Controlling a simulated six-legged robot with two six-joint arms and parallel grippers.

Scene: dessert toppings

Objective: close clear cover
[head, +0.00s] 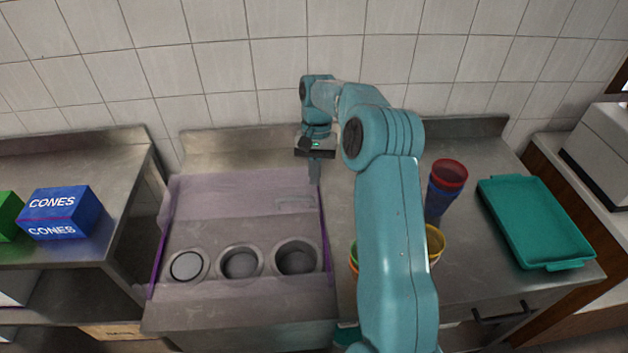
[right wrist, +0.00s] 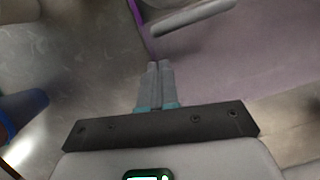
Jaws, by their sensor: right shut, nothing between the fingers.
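The clear cover (head: 225,190) is a see-through, purple-tinted panel with purple side edges, on the steel topping counter at left of centre. A pale bar handle (head: 295,202) sits near its right side. The cover also shows in the right wrist view (right wrist: 240,60), with the handle (right wrist: 195,16) at the top. My right gripper (head: 315,178) points down at the cover's back right corner, just behind the handle. Its fingers (right wrist: 158,68) are together and empty, close to the cover's edge; I cannot tell if they touch it. My left gripper is out of view.
Three round topping wells (head: 240,264) lie in the counter's front part. Stacked red and blue cups (head: 447,185), a yellow cup (head: 435,242) and a teal tray (head: 535,220) stand to the right. A blue CONES box (head: 62,212) stands left. A tiled wall closes the back.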

